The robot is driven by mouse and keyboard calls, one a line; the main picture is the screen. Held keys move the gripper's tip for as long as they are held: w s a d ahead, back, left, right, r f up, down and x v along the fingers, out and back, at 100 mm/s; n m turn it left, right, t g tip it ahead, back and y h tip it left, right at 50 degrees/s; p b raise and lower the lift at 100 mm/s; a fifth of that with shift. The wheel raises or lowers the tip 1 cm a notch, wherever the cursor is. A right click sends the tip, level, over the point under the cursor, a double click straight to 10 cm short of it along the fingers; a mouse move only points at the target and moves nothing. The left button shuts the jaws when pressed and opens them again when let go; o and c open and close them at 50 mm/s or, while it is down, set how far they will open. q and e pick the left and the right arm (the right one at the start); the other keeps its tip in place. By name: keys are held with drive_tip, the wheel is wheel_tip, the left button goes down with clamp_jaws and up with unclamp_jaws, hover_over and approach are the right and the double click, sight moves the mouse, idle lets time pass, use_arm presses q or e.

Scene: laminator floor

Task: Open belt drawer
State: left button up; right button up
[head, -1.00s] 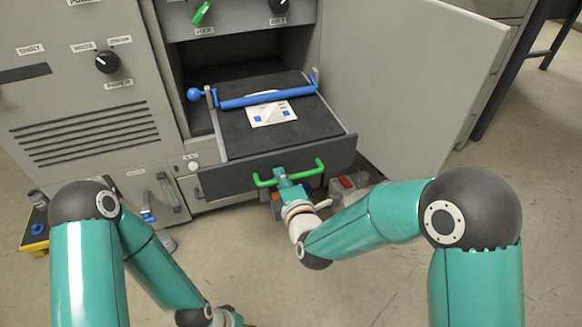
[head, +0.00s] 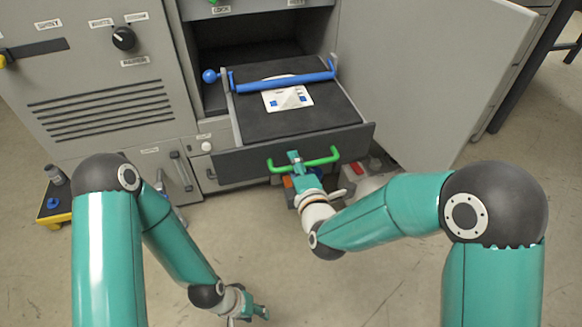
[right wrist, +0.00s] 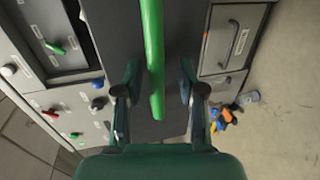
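The belt drawer (head: 290,121) is pulled out from the cabinet, showing its dark belt bed, a blue roller bar (head: 285,82) and a white sheet (head: 287,97). Its green bar handle (head: 322,162) is on the dark front panel. My right gripper (head: 295,160) is at the handle. In the right wrist view, the fingers of my right gripper (right wrist: 157,92) stand apart on either side of the green handle (right wrist: 154,60), with gaps visible. My left gripper (head: 254,309) is low over the floor, away from the drawer; its fingers are too small to read.
An open grey door (head: 430,75) stands right of the drawer. A yellow tray (head: 53,212) sits on the floor at left. Orange and grey items (head: 300,185) lie below the drawer front, close to my right gripper. The floor (head: 400,280) in front is mostly clear.

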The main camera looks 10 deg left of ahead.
drive_tip(key=v, duration=0.7)
drive_tip(key=shift+s, duration=0.25)
